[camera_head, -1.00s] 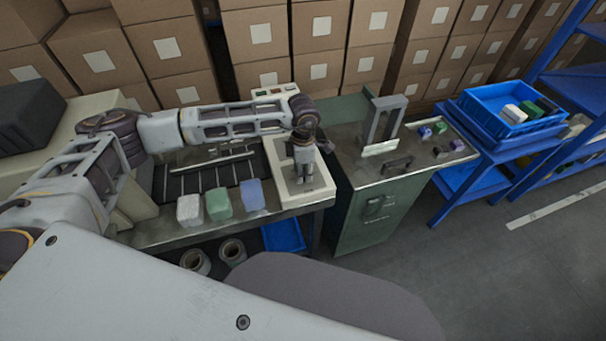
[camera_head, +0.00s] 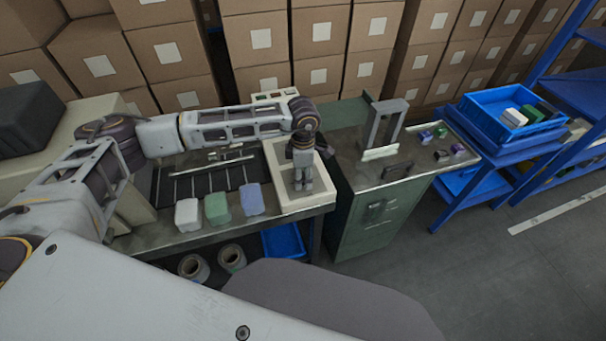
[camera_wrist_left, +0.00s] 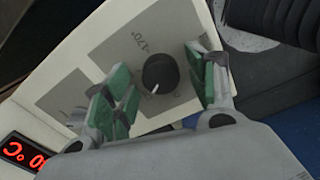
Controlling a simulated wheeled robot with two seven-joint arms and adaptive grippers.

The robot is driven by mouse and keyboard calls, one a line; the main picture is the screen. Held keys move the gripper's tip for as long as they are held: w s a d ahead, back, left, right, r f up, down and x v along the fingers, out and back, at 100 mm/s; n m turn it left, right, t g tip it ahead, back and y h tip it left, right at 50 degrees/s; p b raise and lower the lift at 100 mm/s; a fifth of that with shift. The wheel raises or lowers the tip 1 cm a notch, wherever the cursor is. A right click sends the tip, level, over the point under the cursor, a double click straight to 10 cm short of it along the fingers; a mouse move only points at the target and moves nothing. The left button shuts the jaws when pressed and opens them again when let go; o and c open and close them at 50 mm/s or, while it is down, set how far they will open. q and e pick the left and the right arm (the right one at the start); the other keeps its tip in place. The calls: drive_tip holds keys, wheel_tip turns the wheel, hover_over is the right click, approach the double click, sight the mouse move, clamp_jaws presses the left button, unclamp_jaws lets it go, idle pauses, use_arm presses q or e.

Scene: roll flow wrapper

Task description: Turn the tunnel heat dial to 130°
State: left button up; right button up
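The tunnel heat dial (camera_wrist_left: 160,73) is a round black knob with a white pointer line, on a grey square of a cream panel (camera_wrist_left: 85,45). Its pointer aims toward the lower left of the wrist view. A printed mark that looks like 170° sits to its upper left. My left gripper (camera_wrist_left: 161,88) is open, its green-padded fingers on either side of the knob with gaps showing. In the head view my left gripper (camera_head: 302,182) is over the cream panel (camera_head: 318,200) and hides the dial. My right gripper is not in view.
A red digital display (camera_wrist_left: 24,152) is partly cut off in the wrist view. White, green and blue blocks (camera_head: 216,207) stand left of the panel. A green cabinet (camera_head: 365,225) with a metal frame (camera_head: 385,125) stands to the right. Cardboard boxes fill the back.

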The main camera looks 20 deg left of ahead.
sight(303, 176)
use_arm(q)
wheel_tip(303, 176, up, 12)
idle(1.1)
drive_tip(key=shift+s+f, duration=0.1)
idle(0.4)
